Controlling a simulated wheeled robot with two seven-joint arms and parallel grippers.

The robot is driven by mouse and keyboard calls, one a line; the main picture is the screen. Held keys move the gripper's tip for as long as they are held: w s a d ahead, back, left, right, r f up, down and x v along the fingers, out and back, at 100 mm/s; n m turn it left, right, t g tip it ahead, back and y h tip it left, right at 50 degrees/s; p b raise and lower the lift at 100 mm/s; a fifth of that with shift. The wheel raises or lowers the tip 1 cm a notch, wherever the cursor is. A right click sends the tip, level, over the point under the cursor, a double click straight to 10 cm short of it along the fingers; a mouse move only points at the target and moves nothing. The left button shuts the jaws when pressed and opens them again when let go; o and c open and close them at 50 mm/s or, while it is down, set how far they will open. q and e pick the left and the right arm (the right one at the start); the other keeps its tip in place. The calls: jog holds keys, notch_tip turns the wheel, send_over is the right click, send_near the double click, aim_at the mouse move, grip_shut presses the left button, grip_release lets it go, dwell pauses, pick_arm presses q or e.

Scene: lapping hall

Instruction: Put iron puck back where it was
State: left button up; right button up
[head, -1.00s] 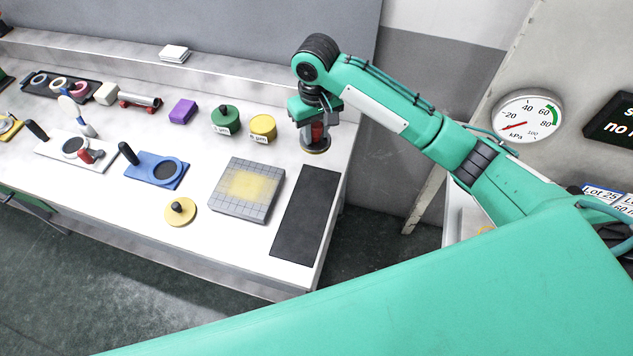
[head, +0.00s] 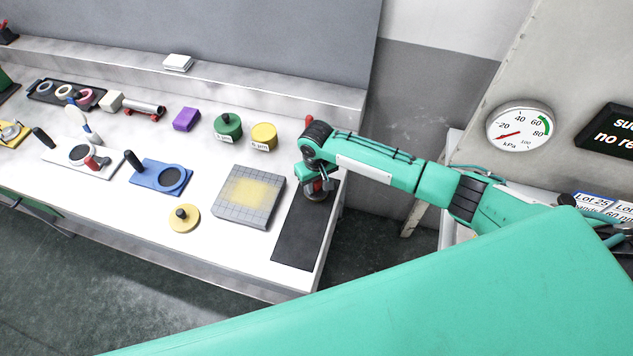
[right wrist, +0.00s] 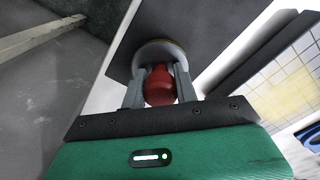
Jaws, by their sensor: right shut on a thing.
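My right gripper (head: 319,183) is shut on the red knob of a round, grey-brown disc, the iron puck (head: 316,196). The puck is low over the far part of the black mat (head: 297,240); I cannot tell whether it touches. In the right wrist view the gripper's grey fingers (right wrist: 160,92) flank the red knob, and the puck's rim (right wrist: 160,47) shows beyond it, against the dark mat (right wrist: 195,22). My left gripper is not in view.
Left of the mat lies a grey gridded plate (head: 247,212) with a yellow patch. A yellow knobbed disc (head: 184,217) is beside it. Yellow (head: 264,136) and green (head: 228,126) tubs stand behind. A red tip (head: 309,120) shows behind my arm. The mat's near part is clear.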

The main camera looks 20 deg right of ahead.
jog(key=shift+f, duration=0.2)
jog(key=shift+f, duration=0.15)
jog(key=o, duration=1)
notch_tip(320, 180, up, 12)
jog(key=shift+r+b, duration=0.15)
jog(key=shift+b, duration=0.9)
